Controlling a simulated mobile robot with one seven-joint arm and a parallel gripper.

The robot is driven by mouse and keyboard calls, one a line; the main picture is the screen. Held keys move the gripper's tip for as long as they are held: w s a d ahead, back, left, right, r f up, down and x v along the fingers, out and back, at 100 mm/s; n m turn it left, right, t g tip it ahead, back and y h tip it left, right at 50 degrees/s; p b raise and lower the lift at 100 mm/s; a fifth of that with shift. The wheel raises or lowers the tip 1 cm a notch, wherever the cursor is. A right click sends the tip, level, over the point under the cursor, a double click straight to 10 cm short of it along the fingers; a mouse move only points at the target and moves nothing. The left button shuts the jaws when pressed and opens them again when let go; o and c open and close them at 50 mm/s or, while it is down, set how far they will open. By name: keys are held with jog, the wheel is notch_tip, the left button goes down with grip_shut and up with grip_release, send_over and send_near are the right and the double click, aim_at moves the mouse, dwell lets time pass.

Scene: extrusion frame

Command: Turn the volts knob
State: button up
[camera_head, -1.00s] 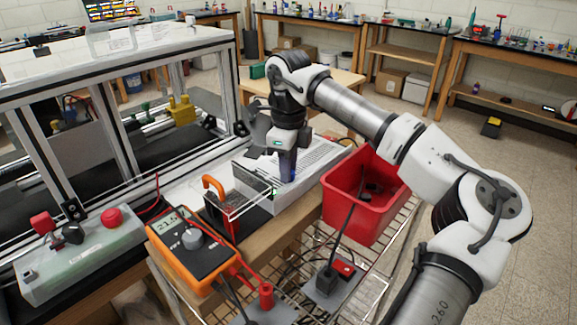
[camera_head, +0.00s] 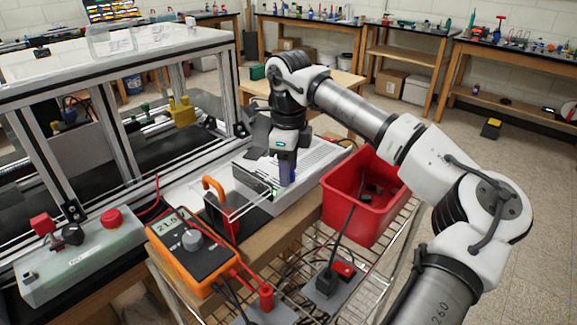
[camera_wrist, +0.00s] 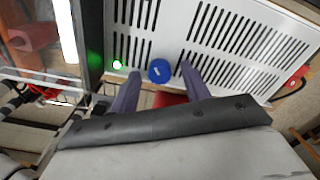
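A round blue knob (camera_wrist: 160,71) with a pale mark sits on the front of a white slotted box (camera_wrist: 230,45) in the wrist view. No volts label is readable. My gripper (camera_wrist: 160,73) is open, with one finger on each side of the knob. I cannot tell whether the fingers touch it. In the head view, my gripper (camera_head: 287,170) points down at the front of the white box (camera_head: 313,160) and hides the knob. A green light (camera_wrist: 116,64) glows left of the knob. An orange multimeter (camera_head: 210,262) with a grey dial stands nearer, its display lit.
A clear-walled case with an orange hook (camera_head: 214,186) stands close left of my gripper. A red bin (camera_head: 350,220) is to the right. A grey control box (camera_head: 80,262) and an extrusion frame (camera_head: 236,85) stand at the left.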

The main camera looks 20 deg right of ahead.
notch_tip(320, 180, up, 14)
jog(key=b, duration=0.1)
dwell(0.5)
jog(key=shift+s+f, duration=0.1)
jog(key=shift+f, duration=0.1)
